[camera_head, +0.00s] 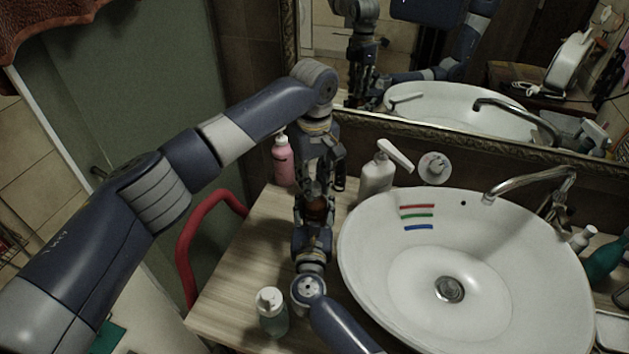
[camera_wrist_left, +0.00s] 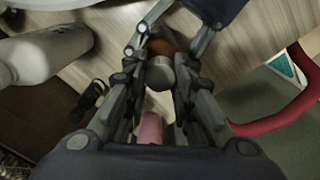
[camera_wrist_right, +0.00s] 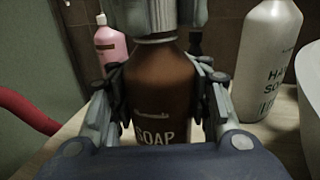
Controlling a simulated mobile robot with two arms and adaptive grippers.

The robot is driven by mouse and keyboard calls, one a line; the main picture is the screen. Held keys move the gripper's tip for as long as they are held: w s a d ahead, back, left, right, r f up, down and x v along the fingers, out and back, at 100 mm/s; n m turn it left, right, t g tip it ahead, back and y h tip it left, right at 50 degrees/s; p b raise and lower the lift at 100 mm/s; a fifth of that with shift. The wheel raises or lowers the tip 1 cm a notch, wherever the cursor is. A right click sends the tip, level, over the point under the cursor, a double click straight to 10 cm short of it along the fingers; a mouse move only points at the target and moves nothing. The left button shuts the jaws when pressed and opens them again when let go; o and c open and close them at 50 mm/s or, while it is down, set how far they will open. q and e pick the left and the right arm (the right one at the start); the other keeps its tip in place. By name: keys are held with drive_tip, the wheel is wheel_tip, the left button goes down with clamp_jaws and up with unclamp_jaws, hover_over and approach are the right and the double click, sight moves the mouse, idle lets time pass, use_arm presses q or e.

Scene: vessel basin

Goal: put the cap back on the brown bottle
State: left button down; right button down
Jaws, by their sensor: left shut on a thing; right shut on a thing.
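The brown bottle (camera_head: 315,208) stands upright on the wooden counter; its "SOAP" label shows in the right wrist view (camera_wrist_right: 160,95). My right gripper (camera_wrist_right: 163,105) is shut around its body from the front. My left gripper (camera_head: 317,183) comes down from above and is shut on the silver-grey cap (camera_wrist_left: 160,74), right over the bottle's top. In the right wrist view the grey metal at the bottle's neck (camera_wrist_right: 155,38) meets the brown shoulder. The left fingers hide the upper part, so I cannot tell whether the cap is seated.
A pink bottle (camera_head: 283,162) stands behind to the left, and a white pump bottle (camera_head: 377,176) behind to the right. A clear greenish bottle (camera_head: 271,312) stands near my right arm. The white basin (camera_head: 375,275) is on the right; a red rail (camera_head: 187,250) edges the left.

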use_arm(q)
drive_tip(key=m, duration=1.9)
drive_tip(key=shift+m, duration=0.4)
drive_tip(key=m, duration=0.6)
drive_tip(key=shift+f, duration=0.1)
drive_tip(key=c, duration=1.3)
unclamp_jaws()
